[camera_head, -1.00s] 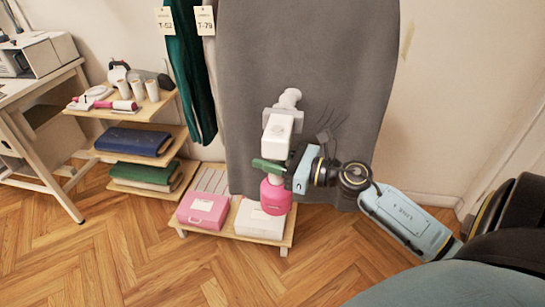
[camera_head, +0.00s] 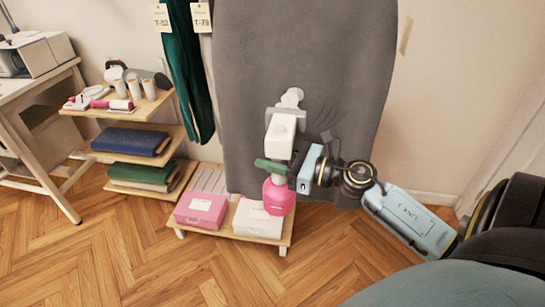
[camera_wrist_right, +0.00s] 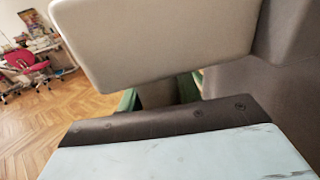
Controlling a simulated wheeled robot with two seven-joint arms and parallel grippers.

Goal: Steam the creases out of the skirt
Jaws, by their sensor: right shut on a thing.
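The grey skirt (camera_head: 300,60) hangs flat against the wall in the middle of the head view. Several thin dark crease lines (camera_head: 328,116) show on it, right of the steamer. The steamer (camera_head: 281,138) has a white head, a green part and a pink tank, and stands upright in front of the skirt's lower part. My right gripper (camera_head: 290,170) is shut on the steamer from the right side. In the right wrist view the white steamer body (camera_wrist_right: 160,40) fills the top. I cannot tell whether the head touches the cloth. My left gripper is not in view.
A low wooden stand (camera_head: 262,238) with a pink box (camera_head: 201,210) and a white box (camera_head: 256,219) stands below. Shelves with folded cloth (camera_head: 132,141) and spools are at left. Green trousers (camera_head: 188,70) hang beside the skirt. Floor in front is clear.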

